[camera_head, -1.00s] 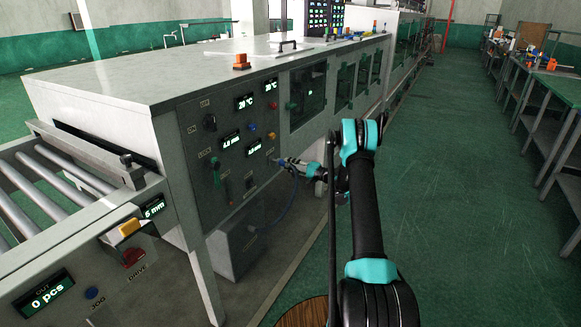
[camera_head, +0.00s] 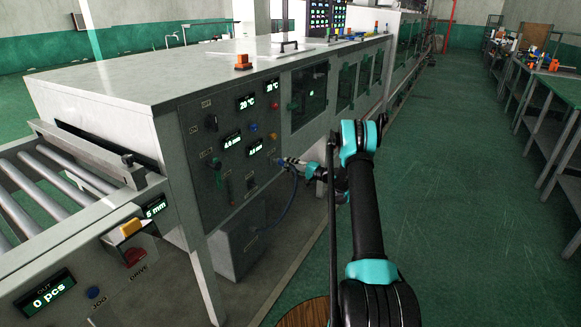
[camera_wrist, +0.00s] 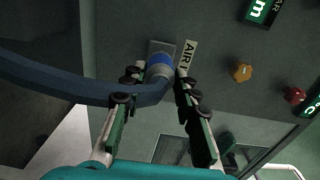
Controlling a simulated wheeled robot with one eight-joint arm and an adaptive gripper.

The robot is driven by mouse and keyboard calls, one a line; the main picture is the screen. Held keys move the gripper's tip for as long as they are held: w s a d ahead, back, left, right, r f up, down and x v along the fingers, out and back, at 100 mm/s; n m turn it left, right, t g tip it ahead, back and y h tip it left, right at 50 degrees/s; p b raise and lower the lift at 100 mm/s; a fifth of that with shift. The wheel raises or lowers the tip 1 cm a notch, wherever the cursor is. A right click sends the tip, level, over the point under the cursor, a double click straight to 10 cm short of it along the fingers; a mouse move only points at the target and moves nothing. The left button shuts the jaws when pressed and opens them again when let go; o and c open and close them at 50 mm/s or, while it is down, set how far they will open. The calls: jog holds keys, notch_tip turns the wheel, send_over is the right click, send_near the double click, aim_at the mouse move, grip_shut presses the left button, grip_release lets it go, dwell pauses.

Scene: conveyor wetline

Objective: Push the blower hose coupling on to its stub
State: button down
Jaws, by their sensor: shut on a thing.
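My gripper (camera_wrist: 157,80) is shut on the blower hose coupling (camera_wrist: 160,75), a short round piece with a bright blue ring, at the end of the dark blue hose. In the head view my gripper (camera_head: 284,163) is at the lower right of the machine's control panel. The coupling lines up with a small grey square plate (camera_wrist: 157,47) beside a label reading "AIR". The stub is hidden behind the coupling, so I cannot tell how far the coupling is on it. The hose (camera_wrist: 60,82) curves off to the left; in the head view it (camera_head: 290,205) hangs below my gripper.
The grey control panel (camera_head: 213,185) carries lit displays, knobs and buttons. An orange knob (camera_wrist: 242,72) and a red knob (camera_wrist: 294,95) are right of the coupling. A lower grey box (camera_head: 240,245) stands under the panel. The green floor (camera_head: 450,200) to the right is clear.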

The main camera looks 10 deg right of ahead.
jog(key=shift+x, duration=1.05)
jog(key=c, duration=1.1)
grip_release()
jog(key=shift+o, duration=0.2)
jog(key=shift+d, duration=0.1)
jog(key=v, duration=1.1)
jog(key=shift+s+d, duration=0.3)
